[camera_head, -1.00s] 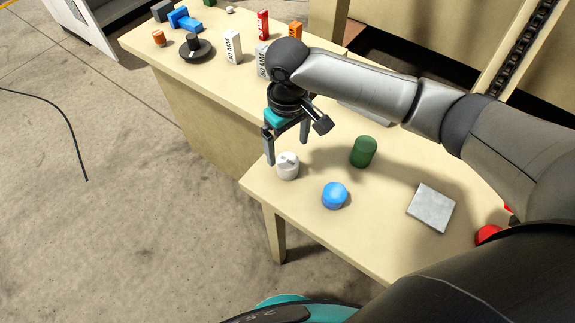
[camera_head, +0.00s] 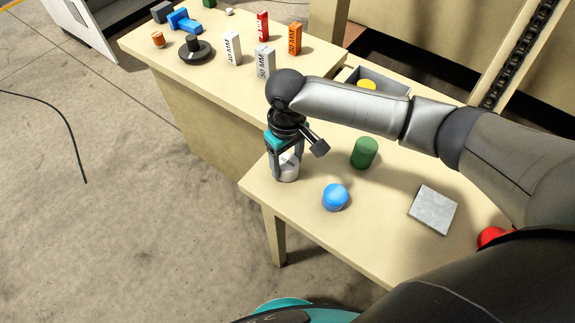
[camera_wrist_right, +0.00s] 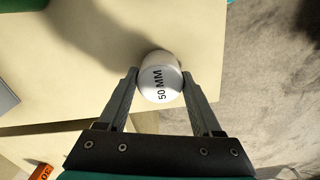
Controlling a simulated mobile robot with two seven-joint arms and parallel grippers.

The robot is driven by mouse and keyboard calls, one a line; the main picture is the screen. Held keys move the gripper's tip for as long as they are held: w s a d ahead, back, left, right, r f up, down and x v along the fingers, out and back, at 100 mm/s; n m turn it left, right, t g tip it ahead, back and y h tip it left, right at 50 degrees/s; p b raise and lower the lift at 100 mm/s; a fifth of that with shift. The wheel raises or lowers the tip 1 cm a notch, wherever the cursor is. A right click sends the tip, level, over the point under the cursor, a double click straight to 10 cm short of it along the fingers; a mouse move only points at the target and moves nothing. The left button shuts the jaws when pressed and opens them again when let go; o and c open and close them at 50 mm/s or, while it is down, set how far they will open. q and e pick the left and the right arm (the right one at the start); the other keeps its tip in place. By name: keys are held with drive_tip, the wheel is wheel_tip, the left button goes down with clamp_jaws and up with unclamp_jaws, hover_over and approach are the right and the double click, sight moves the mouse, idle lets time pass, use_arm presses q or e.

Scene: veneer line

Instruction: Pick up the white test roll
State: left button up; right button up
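The white test roll (camera_head: 289,171) stands upright on the near table, close to its left edge. In the right wrist view its round top (camera_wrist_right: 161,81) reads "50 MM". My right gripper (camera_head: 287,164) is lowered over the roll with one finger on each side of it. In the wrist view the fingers of this gripper (camera_wrist_right: 160,77) are spread about as wide as the roll, very close to its sides. Any thin gap or contact is hard to make out. My left gripper is not in view.
A blue roll (camera_head: 334,197), a green roll (camera_head: 364,153) and a grey plate (camera_head: 432,209) are to the right on the same table (camera_head: 300,220). A red object (camera_head: 493,237) is partly hidden by my arm. Labelled blocks (camera_head: 233,48) stand on the table behind.

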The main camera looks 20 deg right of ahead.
clamp_jaws()
idle(0.3)
